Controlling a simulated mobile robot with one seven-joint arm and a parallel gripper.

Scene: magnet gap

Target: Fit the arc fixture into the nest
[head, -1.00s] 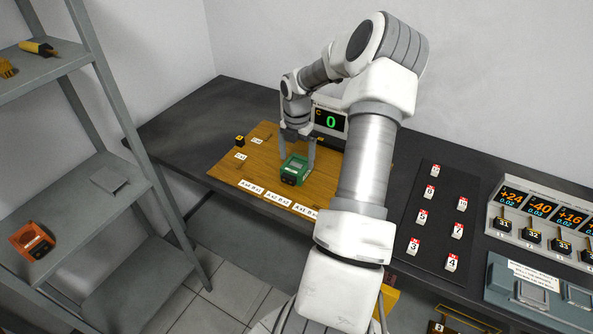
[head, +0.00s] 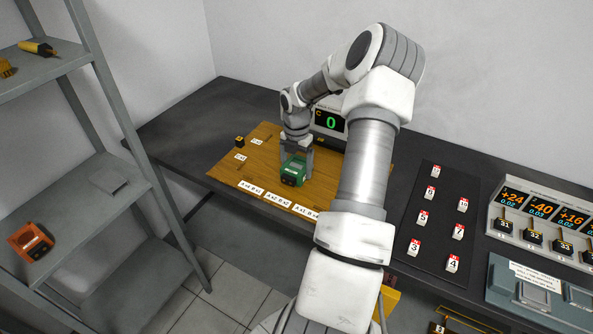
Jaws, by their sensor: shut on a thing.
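My gripper (head: 296,163) points down over the wooden board (head: 228,171), in the middle left of the head view. It is shut on a green device (head: 292,181) with a grey top panel and a dark front end. One finger is on each side of the device, which is low at the board; I cannot tell whether it touches the wood. I cannot pick out the arc fixture or the nest by shape at this size. My arm hides the right part of the board.
A display (head: 330,122) reading 0 stands behind the gripper. A small black block (head: 239,141) sits at the board's left. A dark mat (head: 437,218) holds several numbered tags. Meters (head: 540,219) and a teal console (head: 528,293) stand right. A grey shelf (head: 110,193) is left.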

